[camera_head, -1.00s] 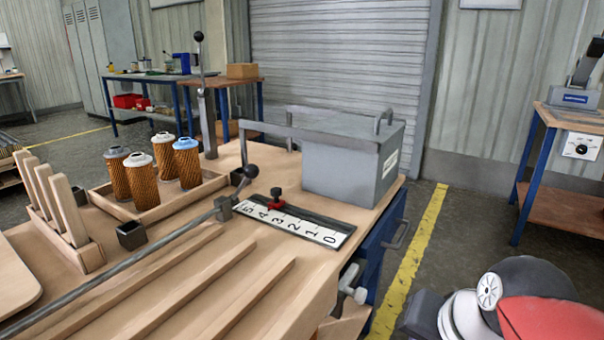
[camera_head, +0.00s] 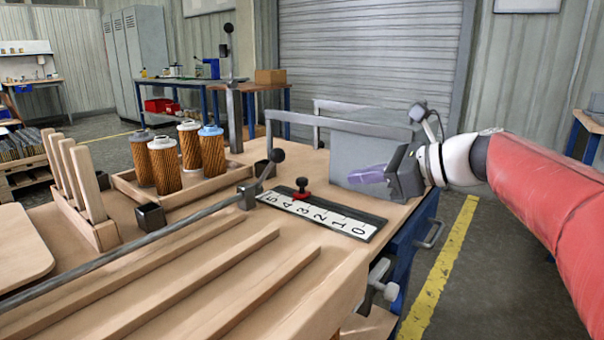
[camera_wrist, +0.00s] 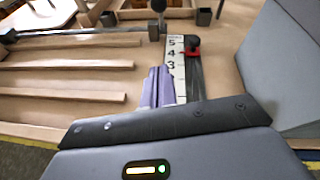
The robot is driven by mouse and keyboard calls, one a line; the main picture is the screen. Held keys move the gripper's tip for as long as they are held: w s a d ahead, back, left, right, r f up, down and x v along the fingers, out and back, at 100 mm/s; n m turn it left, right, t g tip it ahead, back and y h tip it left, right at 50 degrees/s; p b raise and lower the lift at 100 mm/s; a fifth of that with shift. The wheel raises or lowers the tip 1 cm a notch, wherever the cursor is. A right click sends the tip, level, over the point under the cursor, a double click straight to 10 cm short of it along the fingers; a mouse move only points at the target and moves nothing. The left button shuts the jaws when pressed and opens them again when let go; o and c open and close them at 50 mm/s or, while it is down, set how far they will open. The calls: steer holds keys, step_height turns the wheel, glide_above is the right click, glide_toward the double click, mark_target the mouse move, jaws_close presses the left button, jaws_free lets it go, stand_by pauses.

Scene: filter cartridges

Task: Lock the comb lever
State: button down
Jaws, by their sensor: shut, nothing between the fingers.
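A grey lever with a black ball knob (camera_head: 278,155) tilts up from a block at the right end of a long grey rod (camera_head: 130,243), beside the number scale. The knob also shows at the top of the wrist view (camera_wrist: 158,6). A taller upright grey lever (camera_head: 233,100) with a black knob stands behind the cartridges; I cannot tell from looks alone which is the comb lever. My gripper (camera_head: 368,175), with purple fingers, is shut and empty in front of the grey box, apart from both levers. In the wrist view its fingers (camera_wrist: 157,85) appear over the scale.
The grey box (camera_head: 350,150) stands close behind my gripper. A number scale (camera_head: 318,213) with a red slider (camera_head: 301,190) lies on the bench. Several filter cartridges (camera_head: 165,165) stand in a wooden tray at left. Wooden ribs (camera_head: 200,290) run across the front.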

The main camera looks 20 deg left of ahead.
steer(key=shift+w+a+r+m+y, duration=0.3)
steer(key=shift+w+r+m+y, duration=0.1)
steer(key=shift+w, duration=0.1)
steer(key=shift+f, duration=0.1)
steer(key=x, duration=1)
steer(key=shift+a+f+b, duration=0.15)
steer(key=shift+b, duration=0.25)
steer(key=a, duration=0.1)
steer(key=a+r, duration=0.2)
steer(key=shift+w, duration=0.3)
steer(key=shift+a+r+p, duration=0.1)
steer(key=shift+r+p, duration=0.05)
steer(key=shift+p, duration=0.3)
